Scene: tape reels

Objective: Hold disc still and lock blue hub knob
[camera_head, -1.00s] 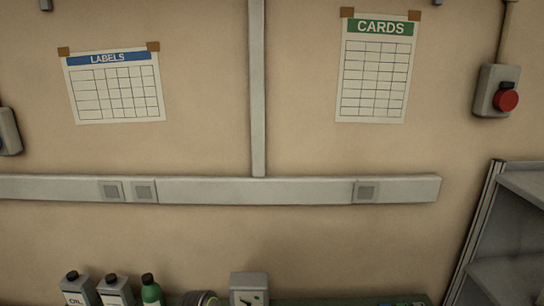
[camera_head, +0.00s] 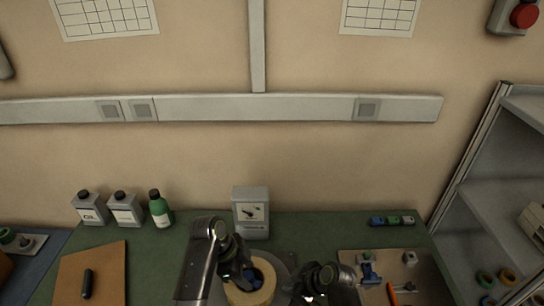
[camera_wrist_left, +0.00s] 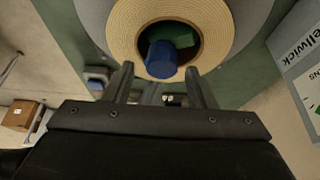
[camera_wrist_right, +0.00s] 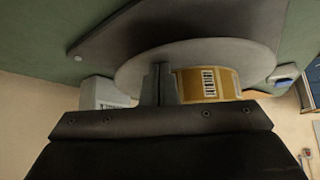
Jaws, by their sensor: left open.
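The tan tape roll (camera_head: 262,290) sits on a grey disc (camera_head: 284,266) at the bench's front middle. The blue hub knob (camera_wrist_left: 172,60) stands in the roll's core in the left wrist view. My left gripper (camera_head: 243,276) is open over the core; its fingers (camera_wrist_left: 161,80) lie to either side of the knob, apart from it as far as I can see. My right gripper (camera_head: 318,284) is at the disc's right side. In the right wrist view its fingers (camera_wrist_right: 161,80) are close together across the rim of the grey disc (camera_wrist_right: 215,52), beside the roll's barcode label (camera_wrist_right: 208,84).
A grey dial box (camera_head: 251,212) stands behind the reel. A green bottle (camera_head: 160,208) and two grey containers (camera_head: 124,208) stand at the back left. A brown board (camera_head: 92,275) lies left, a tool board (camera_head: 385,272) right. Shelves (camera_head: 505,215) stand at far right.

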